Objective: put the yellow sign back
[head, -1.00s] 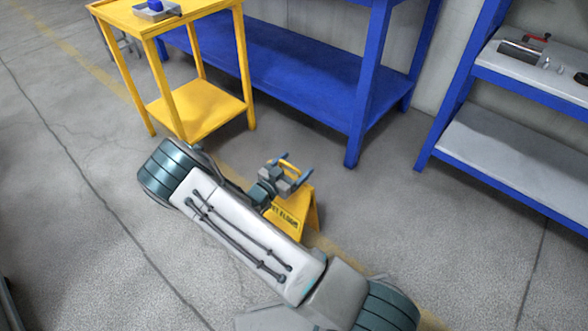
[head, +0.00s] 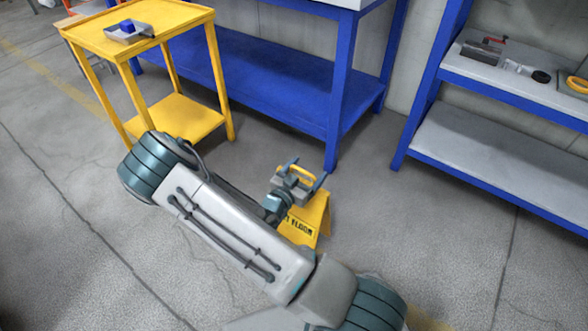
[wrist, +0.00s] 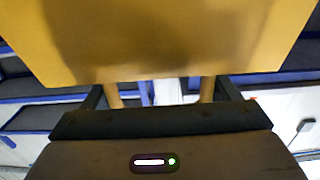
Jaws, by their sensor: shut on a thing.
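The yellow sign (head: 308,222) is a folding floor sign with dark lettering, partly hidden by my arm in the head view. My gripper (head: 300,178) is at the sign's top, shut on it. In the wrist view the yellow sign (wrist: 170,40) fills the upper part, close in front of my gripper (wrist: 160,100). The sign is roughly upright; I cannot tell whether its feet touch the floor.
A yellow cart (head: 180,118) with a blue item in a small tray (head: 128,31) stands at the left. A blue workbench (head: 270,85) is behind the sign, and a blue shelf unit (head: 480,145) is at the right. Grey floor (head: 420,230) is open right of the sign.

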